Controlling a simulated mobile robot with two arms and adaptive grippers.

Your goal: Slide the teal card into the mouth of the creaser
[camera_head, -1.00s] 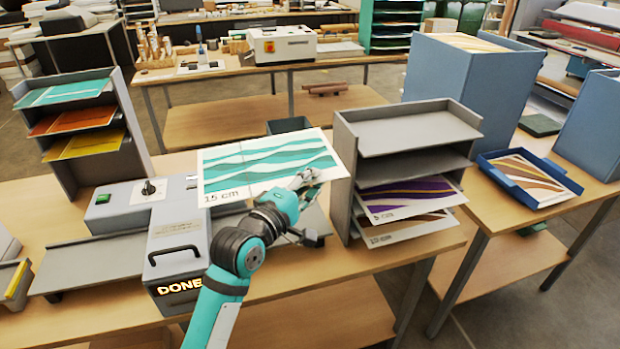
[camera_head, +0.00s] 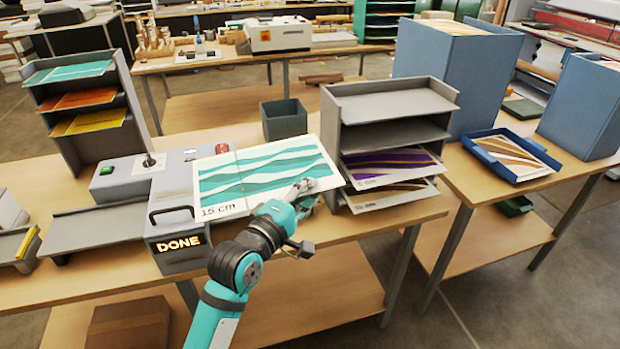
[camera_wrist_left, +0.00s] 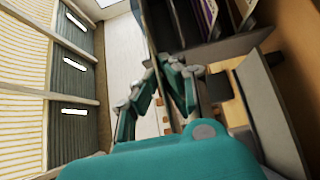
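The teal card (camera_head: 262,172), white with teal waves and "15 cm" printed on it, is held by its right end in my left gripper (camera_head: 303,188). The fingers also show in the left wrist view (camera_wrist_left: 157,92), where they appear closed on a pale thin edge. The card is tilted, with its left end in front of the creaser (camera_head: 178,218), a grey machine with a black handle, a knob and a lit "DONE" display. The card hides the creaser's right side and mouth, so I cannot tell whether they touch. My right gripper is out of view.
A grey shelf rack (camera_head: 390,105) with printed sheets stands close right of the gripper. A dark bin (camera_head: 284,120) is behind the card. A sorter (camera_head: 78,105) with teal, orange and yellow sheets stands left. A grey tray (camera_head: 90,232) extends left of the creaser.

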